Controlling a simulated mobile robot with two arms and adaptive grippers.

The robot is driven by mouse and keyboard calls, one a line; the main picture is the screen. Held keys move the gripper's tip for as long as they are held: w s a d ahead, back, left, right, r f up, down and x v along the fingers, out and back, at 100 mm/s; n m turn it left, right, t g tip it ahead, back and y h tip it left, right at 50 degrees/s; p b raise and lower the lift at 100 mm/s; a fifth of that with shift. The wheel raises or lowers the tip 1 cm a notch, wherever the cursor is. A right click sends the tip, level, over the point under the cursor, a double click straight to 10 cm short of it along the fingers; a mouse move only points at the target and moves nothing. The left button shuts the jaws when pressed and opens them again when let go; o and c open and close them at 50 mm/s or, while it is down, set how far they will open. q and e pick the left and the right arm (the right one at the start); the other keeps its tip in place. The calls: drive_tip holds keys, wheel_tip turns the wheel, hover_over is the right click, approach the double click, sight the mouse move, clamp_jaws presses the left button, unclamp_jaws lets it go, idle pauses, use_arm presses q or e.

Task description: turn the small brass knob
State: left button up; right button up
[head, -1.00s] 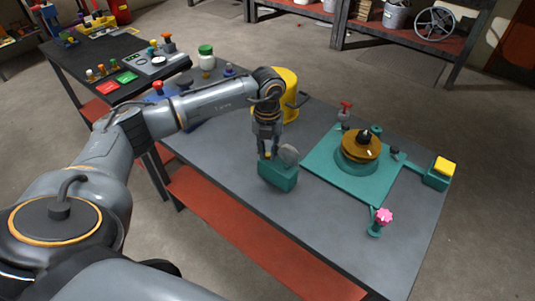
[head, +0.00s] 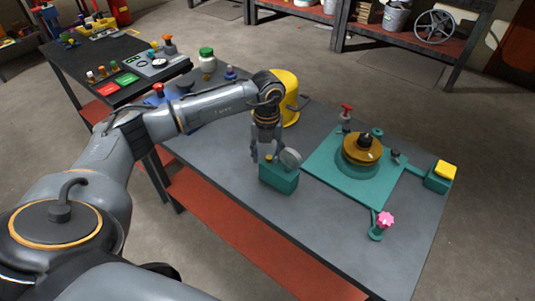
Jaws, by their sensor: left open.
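The small brass knob (head: 268,158) sits on top of a teal box (head: 279,178) near the front edge of the grey workbench. A grey disc (head: 290,158) stands on the same box, just right of the knob. My left gripper (head: 266,153) points down at the knob with its fingers spread, one on either side of it. The fingers are small in the picture, and I cannot tell whether they touch the knob. My right gripper is not in view.
A teal plate (head: 320,175) with a brass turntable (head: 362,149) lies to the right. A pink knob (head: 386,219), a red-handled valve (head: 346,110) and a yellow button (head: 446,169) stand around it. A yellow cylinder (head: 287,95) stands behind my gripper. The bench's front right is clear.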

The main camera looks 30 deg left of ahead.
use_arm(q)
drive_tip(key=shift+w+d, duration=0.1)
drive_tip(key=shift+d, duration=0.25)
drive_tip(key=shift+w+r+p, duration=0.15)
drive_tip(key=shift+r+p, duration=0.4)
drive_tip(key=shift+r, duration=0.1)
drive_tip(key=shift+o, duration=0.8)
wheel_tip(320, 180, up, 5)
drive_tip(key=p, duration=0.3)
drive_tip(key=shift+d+f, duration=0.15)
drive_tip(key=shift+f, duration=0.05)
drive_tip(key=shift+a+r+p, duration=0.25)
drive_tip(key=shift+r+p, duration=0.5)
drive_tip(key=shift+r, duration=0.35)
drive_tip(key=shift+f, duration=0.1)
